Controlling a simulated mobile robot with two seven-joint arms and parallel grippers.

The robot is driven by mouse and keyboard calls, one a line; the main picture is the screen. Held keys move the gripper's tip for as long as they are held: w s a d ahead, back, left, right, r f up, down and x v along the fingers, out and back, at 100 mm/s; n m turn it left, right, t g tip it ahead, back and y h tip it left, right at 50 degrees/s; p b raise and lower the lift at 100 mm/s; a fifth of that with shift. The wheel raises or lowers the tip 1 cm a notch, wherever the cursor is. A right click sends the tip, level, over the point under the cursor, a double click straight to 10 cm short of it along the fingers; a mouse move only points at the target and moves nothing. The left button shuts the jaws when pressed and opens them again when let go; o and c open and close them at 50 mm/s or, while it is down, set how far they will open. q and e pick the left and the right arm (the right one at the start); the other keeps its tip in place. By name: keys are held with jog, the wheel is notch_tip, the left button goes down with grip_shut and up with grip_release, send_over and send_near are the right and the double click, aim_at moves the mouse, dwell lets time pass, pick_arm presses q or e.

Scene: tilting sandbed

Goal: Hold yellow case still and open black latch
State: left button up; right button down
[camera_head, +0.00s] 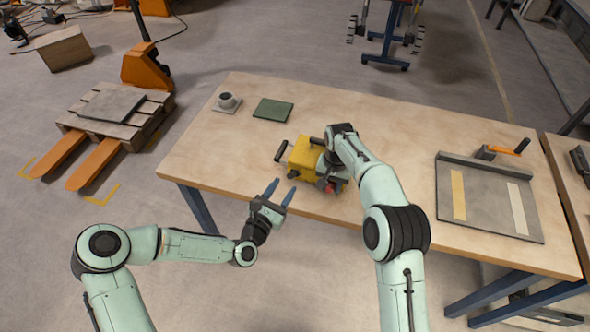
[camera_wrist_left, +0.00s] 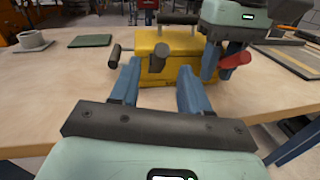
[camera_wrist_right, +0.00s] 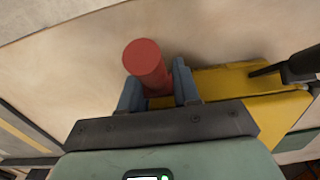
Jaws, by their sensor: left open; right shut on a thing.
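The yellow case (camera_head: 303,155) stands near the front edge of the table. Black knobbed handles stick out of it: one on the left (camera_wrist_left: 115,55), one facing my left wrist camera (camera_wrist_left: 158,55), and a bar on top (camera_wrist_left: 178,18). I cannot tell which is the black latch. A red handle (camera_wrist_right: 145,60) sticks out on the case's right side in the left wrist view. My right gripper (camera_wrist_right: 157,82) is shut on the red handle. My left gripper (camera_head: 280,192) is open and empty, in front of the case, its fingers pointing toward the case.
A grey cup (camera_head: 227,100) and a green mat (camera_head: 273,109) lie at the table's back left. A grey tray (camera_head: 487,222) with two strips and an orange-handled tool (camera_head: 503,149) are on the right. The table between case and tray is mostly clear, crossed by my right arm.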

aim_at(294, 172)
pick_arm(q)
jog(key=x, duration=0.8)
jog(key=shift+w, duration=0.1)
grip_shut()
jog(key=shift+f, duration=0.15)
